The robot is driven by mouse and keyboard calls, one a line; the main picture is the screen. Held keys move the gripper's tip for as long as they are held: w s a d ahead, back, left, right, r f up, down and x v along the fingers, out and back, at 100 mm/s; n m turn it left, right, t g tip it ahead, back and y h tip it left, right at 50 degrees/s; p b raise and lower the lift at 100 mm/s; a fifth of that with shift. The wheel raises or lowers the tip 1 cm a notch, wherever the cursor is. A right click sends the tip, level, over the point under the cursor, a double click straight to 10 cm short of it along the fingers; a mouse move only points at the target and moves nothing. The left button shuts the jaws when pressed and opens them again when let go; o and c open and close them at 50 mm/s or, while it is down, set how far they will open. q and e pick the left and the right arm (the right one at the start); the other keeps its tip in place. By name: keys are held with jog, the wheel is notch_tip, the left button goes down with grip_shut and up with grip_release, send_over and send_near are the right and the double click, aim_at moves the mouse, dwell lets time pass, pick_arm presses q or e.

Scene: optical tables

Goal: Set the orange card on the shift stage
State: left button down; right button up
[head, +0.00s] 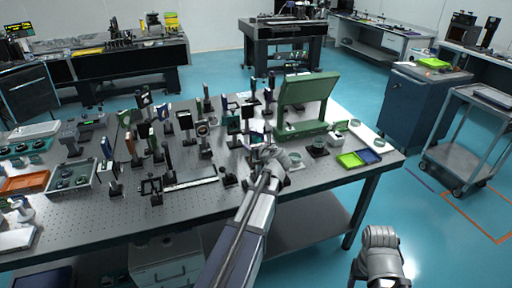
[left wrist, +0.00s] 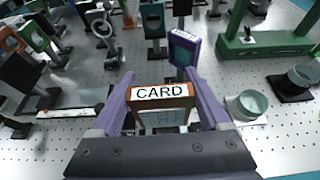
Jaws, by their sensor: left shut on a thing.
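My left gripper (head: 262,143) is over the optical table (head: 225,195), in front of the open green case. In the left wrist view its purple fingers are shut on the orange card (left wrist: 160,92), an upright orange-brown frame with a white strip reading "CARD". The card's lower part is hidden by the gripper. A long pale rail with dark ends (head: 192,184), perhaps the shift stage, lies left of the gripper; it also shows in the left wrist view (left wrist: 68,113). My right gripper (head: 380,240) hangs off the table at the lower right; its fingers are unclear.
Several upright optics on posts crowd the table left of and beyond the gripper. The green case (head: 305,92) stands open behind it. A round glass dish (left wrist: 247,104) sits right of the card.

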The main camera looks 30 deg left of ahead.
pick_arm(q)
grip_release()
jog(key=shift+f, duration=0.1)
jog(key=p+v, duration=0.5)
jog(key=v, duration=0.7)
jog(key=shift+r, duration=0.2)
jog(key=shift+d, duration=0.15)
jog(key=s+d+f+n+g+h, duration=0.3)
jog(key=s+d+n, duration=0.3)
jog(key=d, duration=0.3)
jog(key=s+d+f+n+g+h, duration=0.3)
jog(key=s+d+f+n, duration=0.3)
jog(key=d+n, duration=0.3)
jog(key=s+d+f+n+g+h, duration=0.3)
jog(key=s+d+n, duration=0.4)
jog(key=d, duration=0.3)
jog(key=shift+s+d+f, duration=0.3)
jog(key=shift+s+f, duration=0.25)
jog(key=shift+f, duration=0.2)
